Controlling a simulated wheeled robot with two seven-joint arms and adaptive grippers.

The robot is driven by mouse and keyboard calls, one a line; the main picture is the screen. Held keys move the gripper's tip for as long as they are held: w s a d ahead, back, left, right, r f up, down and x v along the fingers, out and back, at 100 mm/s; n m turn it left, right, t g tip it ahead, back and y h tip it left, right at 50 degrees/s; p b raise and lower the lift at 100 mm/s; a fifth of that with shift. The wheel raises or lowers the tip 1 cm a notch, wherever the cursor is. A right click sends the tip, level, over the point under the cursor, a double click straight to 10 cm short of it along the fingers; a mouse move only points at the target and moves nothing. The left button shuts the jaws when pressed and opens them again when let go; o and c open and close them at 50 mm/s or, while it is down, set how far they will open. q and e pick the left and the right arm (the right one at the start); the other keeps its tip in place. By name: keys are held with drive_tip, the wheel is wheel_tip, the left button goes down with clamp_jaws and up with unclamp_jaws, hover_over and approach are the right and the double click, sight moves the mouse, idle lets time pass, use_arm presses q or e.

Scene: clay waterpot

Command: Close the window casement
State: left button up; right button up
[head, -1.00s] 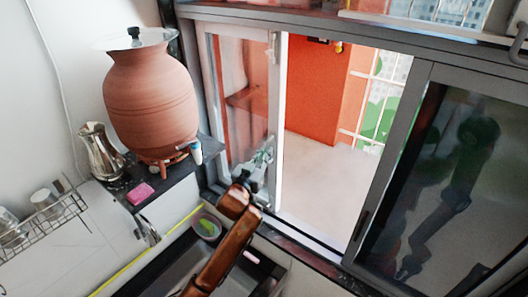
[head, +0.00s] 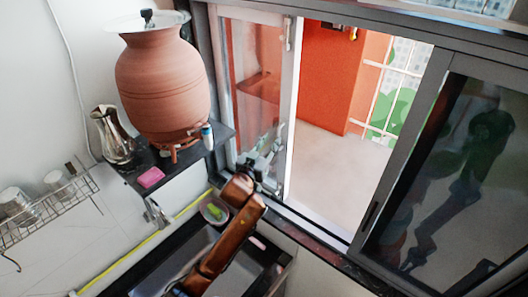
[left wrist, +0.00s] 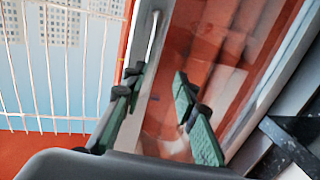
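The window casement is a glass pane (head: 262,80) in a light grey frame, at the left part of the window in the head view. To its right is an open gap onto a floor and an orange wall. My left gripper (head: 270,150) is at the lower part of the casement's right upright. In the left wrist view its two green-padded fingers (left wrist: 158,78) are apart, with the grey casement frame (left wrist: 156,60) and glass (left wrist: 235,60) seen between and beyond them. A slim handle shows on the frame. Contact cannot be told. My right gripper is not in view.
A clay waterpot (head: 162,85) stands on a dark shelf (head: 222,135) left of the casement, with a metal jug (head: 112,135) and a pink sponge (head: 150,177). A sink with a bowl (head: 213,212) lies below. A dark pane (head: 450,170) fills the window's right side.

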use_arm(q)
drive_tip(key=v, duration=1)
drive_tip(key=shift+s, duration=0.35)
drive_tip(key=shift+a, duration=0.2)
